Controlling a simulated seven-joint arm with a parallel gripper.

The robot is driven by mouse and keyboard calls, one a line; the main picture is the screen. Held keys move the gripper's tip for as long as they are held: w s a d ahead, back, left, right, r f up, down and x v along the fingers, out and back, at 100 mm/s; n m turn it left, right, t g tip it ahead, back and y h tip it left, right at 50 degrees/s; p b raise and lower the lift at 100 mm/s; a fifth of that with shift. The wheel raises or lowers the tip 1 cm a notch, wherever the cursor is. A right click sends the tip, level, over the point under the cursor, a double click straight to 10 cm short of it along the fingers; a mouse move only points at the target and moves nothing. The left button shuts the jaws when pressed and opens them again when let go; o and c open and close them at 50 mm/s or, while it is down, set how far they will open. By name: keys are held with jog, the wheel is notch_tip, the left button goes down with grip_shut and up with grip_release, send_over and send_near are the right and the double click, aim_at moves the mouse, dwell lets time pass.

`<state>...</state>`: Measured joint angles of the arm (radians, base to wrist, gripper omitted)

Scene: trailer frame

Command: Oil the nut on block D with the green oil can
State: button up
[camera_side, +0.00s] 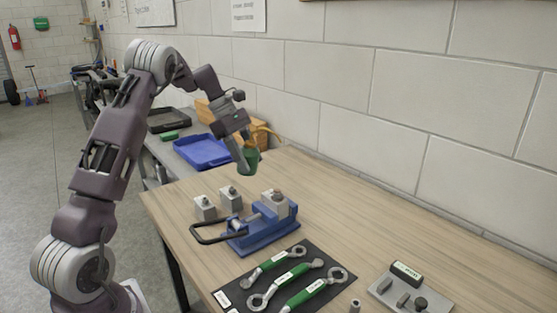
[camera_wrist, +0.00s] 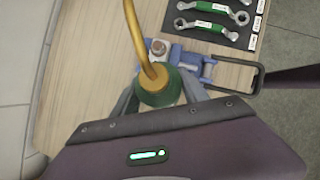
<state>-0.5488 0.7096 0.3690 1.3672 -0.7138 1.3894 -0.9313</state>
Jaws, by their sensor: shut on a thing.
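My gripper (camera_side: 243,157) is shut on the green oil can (camera_side: 252,158) and holds it above the table's far left part. In the wrist view the green can (camera_wrist: 160,92) sits between my fingers, with its gold spout (camera_wrist: 137,38) reaching up the picture. A grey block with a nut on top (camera_side: 279,203) is clamped in the blue vise (camera_side: 262,236). The can is apart from it, behind and above. Two more grey blocks with nuts, a left one (camera_side: 205,209) and a right one (camera_side: 231,198), stand beside the vise. I cannot read any block letter.
Several green-handled wrenches (camera_side: 288,279) lie on a black mat (camera_side: 325,263) in front of the vise. A grey plate with small parts (camera_side: 410,291) lies at the right. A blue tray (camera_side: 203,151) is beyond the table. The table's back right is clear beside the wall.

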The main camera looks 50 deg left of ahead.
aim_at(241, 174)
jog(key=f, duration=0.4)
jog(key=shift+s+a+f, duration=0.2)
jog(key=shift+s+a, duration=0.1)
jog(key=shift+s, duration=0.1)
jog(key=g+y, duration=0.1)
jog(key=y, duration=0.1)
jog(key=a+g+y, duration=0.1)
jog(key=y, duration=0.1)
jog(key=f+g+y, duration=0.1)
jog(key=y, duration=0.1)
jog(key=shift+s+a, duration=0.25)
jog(key=shift+s, duration=0.1)
jog(key=shift+r, duration=0.1)
dwell(0.4)
